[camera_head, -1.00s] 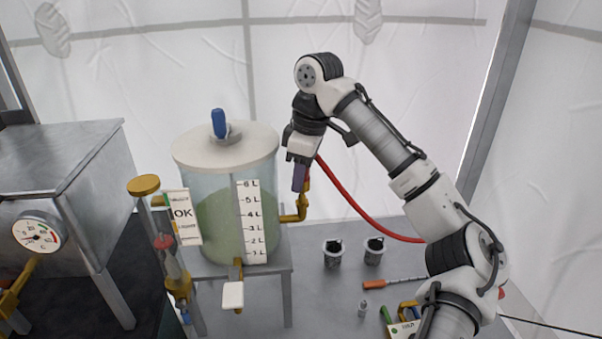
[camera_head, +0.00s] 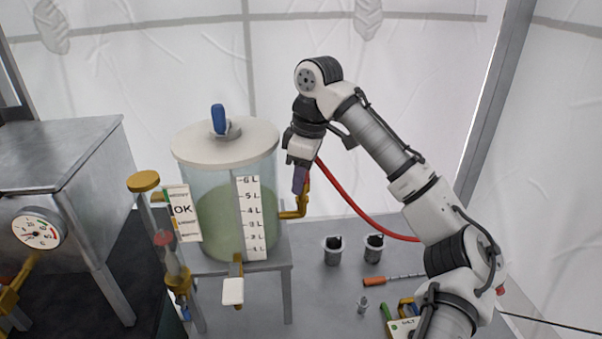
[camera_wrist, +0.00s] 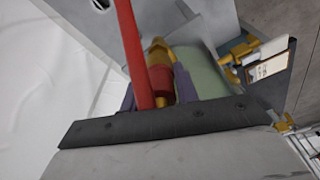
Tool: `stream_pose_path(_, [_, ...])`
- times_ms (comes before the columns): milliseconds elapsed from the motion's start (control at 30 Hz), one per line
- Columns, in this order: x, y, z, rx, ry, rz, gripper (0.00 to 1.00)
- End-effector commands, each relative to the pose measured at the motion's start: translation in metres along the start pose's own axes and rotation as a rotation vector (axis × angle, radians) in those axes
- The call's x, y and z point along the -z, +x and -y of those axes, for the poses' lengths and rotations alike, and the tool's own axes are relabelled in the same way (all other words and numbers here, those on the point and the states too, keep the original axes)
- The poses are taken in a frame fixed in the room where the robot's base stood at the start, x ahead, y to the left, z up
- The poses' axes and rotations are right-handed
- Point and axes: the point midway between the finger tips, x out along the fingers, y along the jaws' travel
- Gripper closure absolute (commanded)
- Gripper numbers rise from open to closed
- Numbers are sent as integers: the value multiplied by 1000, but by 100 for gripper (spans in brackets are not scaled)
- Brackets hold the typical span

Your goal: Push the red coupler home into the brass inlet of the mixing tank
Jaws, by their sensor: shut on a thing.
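The mixing tank (camera_head: 222,215) is a clear cylinder with green liquid and a white lid. Its brass inlet (camera_head: 297,213) is an elbow on the right side, turned upward. My gripper (camera_head: 299,182) points down right above the elbow, its purple fingers almost meeting the brass. In the wrist view the red coupler (camera_wrist: 160,79) sits between the purple fingers, shut on it. The brass inlet (camera_wrist: 157,48) lies in line with the coupler's far end and appears to touch it; how deep it sits is hidden. The red hose (camera_head: 350,196) hangs off to the right.
A brass-capped column (camera_head: 144,182) and an "OK" tag (camera_head: 183,212) stand left of the tank. A steel cabinet with a gauge (camera_head: 37,231) is at far left. Two grey cups (camera_head: 333,250) (camera_head: 374,248) and an orange-handled tool (camera_head: 374,282) lie on the table, lower right.

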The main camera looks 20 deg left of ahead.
Motion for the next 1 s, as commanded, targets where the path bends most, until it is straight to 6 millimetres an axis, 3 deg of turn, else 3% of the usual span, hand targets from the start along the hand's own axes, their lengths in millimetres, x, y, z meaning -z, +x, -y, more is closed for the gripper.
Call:
stream_pose_path(900, [-3, 22, 0, 0, 0, 0, 92])
stream_pose_path(933, [-3, 22, 0, 0, 0, 0, 67])
stream_pose_path(1000, [-3, 22, 0, 0, 0, 0, 58])
